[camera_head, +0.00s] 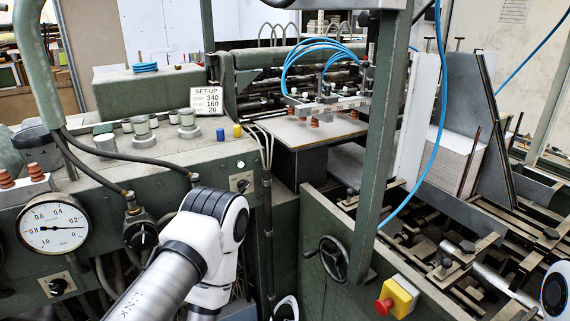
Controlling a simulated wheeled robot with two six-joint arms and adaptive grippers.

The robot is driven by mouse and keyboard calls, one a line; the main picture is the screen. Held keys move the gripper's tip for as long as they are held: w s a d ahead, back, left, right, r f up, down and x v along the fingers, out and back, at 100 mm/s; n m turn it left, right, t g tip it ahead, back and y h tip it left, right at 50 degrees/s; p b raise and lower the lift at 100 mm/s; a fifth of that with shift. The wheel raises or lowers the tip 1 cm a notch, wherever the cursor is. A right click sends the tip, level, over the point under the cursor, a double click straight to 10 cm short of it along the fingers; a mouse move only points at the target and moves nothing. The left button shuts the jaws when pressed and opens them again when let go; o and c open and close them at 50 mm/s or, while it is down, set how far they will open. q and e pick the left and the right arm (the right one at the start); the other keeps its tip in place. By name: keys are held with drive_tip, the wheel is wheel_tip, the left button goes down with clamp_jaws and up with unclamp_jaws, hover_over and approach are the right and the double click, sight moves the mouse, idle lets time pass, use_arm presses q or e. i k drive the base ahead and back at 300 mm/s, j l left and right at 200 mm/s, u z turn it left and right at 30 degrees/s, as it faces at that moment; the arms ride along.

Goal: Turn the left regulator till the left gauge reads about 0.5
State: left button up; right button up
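The left gauge (52,226) is a round white dial with a dark rim on the green panel at the far left. Its thin needle points right, at roughly 0.1 to 0.2; the exact value is too small to tell. A dark round regulator knob (141,236) with a white mark sits right of the gauge, below a hose fitting. My white and silver left arm rises from the bottom just right of this knob. Neither of my grippers shows; I cannot see what the left one touches.
A small black knob (57,286) on a light plate is below the gauge. Hoses (110,155) run above the regulator. A handwheel (333,258) and a red stop button (383,306) are right of my arm. A set-up sign (206,101) stands behind the panel.

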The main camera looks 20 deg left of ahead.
sight(141, 238)
drive_tip(key=u, duration=1.55)
